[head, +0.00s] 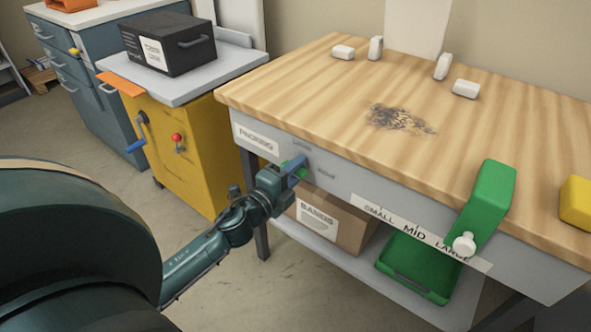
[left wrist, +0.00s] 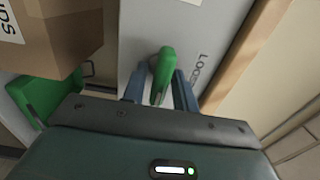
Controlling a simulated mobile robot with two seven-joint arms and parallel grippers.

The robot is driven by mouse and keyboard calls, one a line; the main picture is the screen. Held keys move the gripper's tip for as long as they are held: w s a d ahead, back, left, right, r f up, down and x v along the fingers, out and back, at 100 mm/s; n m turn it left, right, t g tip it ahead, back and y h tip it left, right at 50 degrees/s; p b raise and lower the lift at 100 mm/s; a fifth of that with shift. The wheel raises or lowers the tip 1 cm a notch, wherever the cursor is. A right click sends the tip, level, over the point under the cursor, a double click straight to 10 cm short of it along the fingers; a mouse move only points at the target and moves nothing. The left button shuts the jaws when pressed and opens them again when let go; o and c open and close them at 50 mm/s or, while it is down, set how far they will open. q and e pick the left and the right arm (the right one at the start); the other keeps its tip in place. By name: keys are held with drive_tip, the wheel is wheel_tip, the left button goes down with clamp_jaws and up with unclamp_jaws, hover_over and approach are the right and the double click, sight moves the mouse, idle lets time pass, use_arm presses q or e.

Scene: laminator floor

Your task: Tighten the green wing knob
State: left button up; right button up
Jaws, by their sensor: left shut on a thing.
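The green wing knob (left wrist: 163,72) is on the front face of the workbench, beside printed lettering. In the head view only small bits of its green (head: 302,174) show around the fingers. My left gripper (head: 296,169) reaches the bench front from the left, and its blue fingers stand on both sides of the knob. In the left wrist view the left gripper (left wrist: 160,88) is shut on the knob, which stands between the fingers. The knob's base is partly hidden by its own wing. My right gripper is not in view.
The wooden workbench (head: 330,85) has a green bracket with a white knob (head: 490,195) at its front edge. A cardboard box (head: 335,218) and a green tray (head: 415,268) sit on the shelf below. A yellow cabinet (head: 190,140) with a blue-handled crank stands left of the bench.

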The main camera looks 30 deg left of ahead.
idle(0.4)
use_arm(q)
drive_tip(key=o, duration=0.7)
drive_tip(key=shift+c, duration=0.2)
drive_tip(key=shift+s, duration=0.1)
drive_tip(key=s+a, duration=0.1)
drive_tip(key=s, duration=1.2)
drive_tip(key=shift+b, duration=0.4)
